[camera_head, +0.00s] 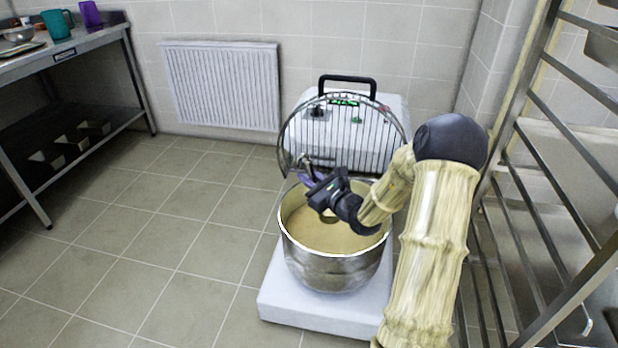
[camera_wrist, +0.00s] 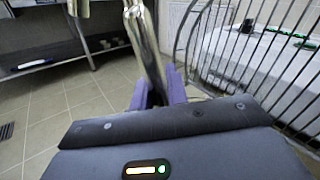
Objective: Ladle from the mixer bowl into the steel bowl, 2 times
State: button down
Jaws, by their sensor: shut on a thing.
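The steel mixer bowl (camera_head: 335,268) stands on the white mixer base and holds a beige mass (camera_head: 325,235) well up its wall. My gripper (camera_head: 312,178) is over the bowl's back left, near the wire guard. Its purple fingers, also in the wrist view (camera_wrist: 158,90), are shut on a shiny metal handle (camera_wrist: 146,45), seemingly the ladle's. In the head view only a small metal bit (camera_head: 304,163) shows at the fingers. The ladle's cup is not clearly seen. A steel bowl (camera_head: 19,34) sits on the table at the far left.
The wire guard (camera_head: 345,125) rises behind the bowl, close to my gripper. The steel table (camera_head: 75,38) also bears a teal jug (camera_head: 56,24) and a purple cup (camera_head: 90,14). A metal rack (camera_head: 540,180) stands close on the right. The tiled floor between table and mixer is clear.

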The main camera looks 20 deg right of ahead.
jog(key=shift+r, duration=0.1)
dwell(0.3)
jog(key=shift+r, duration=0.25)
jog(key=shift+p, duration=0.4)
jog(key=shift+p, duration=0.5)
